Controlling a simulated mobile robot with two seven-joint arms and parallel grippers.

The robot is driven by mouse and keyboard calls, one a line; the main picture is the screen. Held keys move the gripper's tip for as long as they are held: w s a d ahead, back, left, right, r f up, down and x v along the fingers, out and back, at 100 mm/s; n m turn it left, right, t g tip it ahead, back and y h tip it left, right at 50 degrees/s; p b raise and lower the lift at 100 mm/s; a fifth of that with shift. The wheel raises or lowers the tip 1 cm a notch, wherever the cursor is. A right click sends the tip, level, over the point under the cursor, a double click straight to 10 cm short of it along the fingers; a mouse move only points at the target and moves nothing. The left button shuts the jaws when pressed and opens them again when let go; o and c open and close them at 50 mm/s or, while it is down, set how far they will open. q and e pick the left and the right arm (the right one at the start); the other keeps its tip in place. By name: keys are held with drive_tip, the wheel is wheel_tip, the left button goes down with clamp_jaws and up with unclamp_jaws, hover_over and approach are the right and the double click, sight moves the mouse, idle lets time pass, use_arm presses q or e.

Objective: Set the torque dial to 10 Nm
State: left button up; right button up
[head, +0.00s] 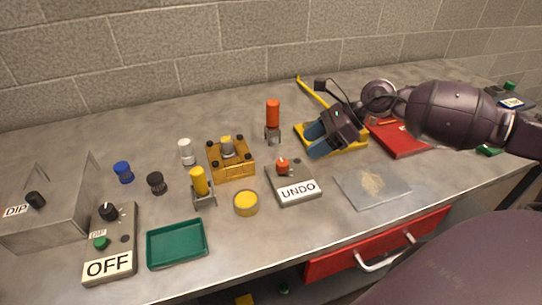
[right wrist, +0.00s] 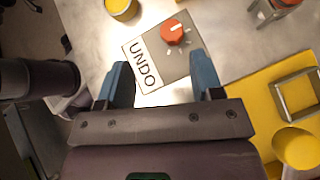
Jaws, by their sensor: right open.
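A grey box labelled UNDO (head: 297,188) carries a red-orange dial (head: 283,165) with a white pointer mark and tick marks around it. In the right wrist view the dial (right wrist: 173,32) lies just beyond my fingertips, and no Nm numbers can be read. A second box labelled OFF (head: 109,264) at the front left has a black dial (head: 108,210) and a green button. My right gripper (head: 314,142) is open and empty, to the right of the red dial and apart from it. In the right wrist view its blue fingers (right wrist: 161,70) frame the UNDO label. My left gripper is not seen.
A red-topped post (head: 273,115) stands behind the UNDO box. A yellow tray (head: 350,150) lies under my right gripper. A yellow fixture (head: 231,162), a yellow cap (head: 246,203) and a green tray (head: 177,225) are to the left. A clear grey plate (head: 340,190) lies right.

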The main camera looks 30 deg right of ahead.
sight(282, 162)
drive_tip(key=shift+n+h, duration=0.4)
drive_tip(key=shift+n, duration=0.1)
drive_tip(key=x, duration=0.3)
drive_tip(key=b+x, duration=0.1)
drive_tip(key=x, duration=0.2)
drive_tip(key=w+x, duration=0.1)
drive_tip(key=x, duration=0.2)
drive_tip(key=shift+d+f+b, duration=0.1)
drive_tip(key=shift+d+b, duration=0.3)
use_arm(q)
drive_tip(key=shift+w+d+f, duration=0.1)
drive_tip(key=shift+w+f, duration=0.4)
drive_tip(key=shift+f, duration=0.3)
use_arm(e)
drive_tip(key=shift+w+a+f, duration=0.15)
drive_tip(key=shift+a+f, duration=0.25)
drive_tip(key=shift+f, duration=0.05)
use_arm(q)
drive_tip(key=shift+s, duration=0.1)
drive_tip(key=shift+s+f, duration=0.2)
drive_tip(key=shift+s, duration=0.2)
use_arm(e)
drive_tip(key=c, duration=0.9)
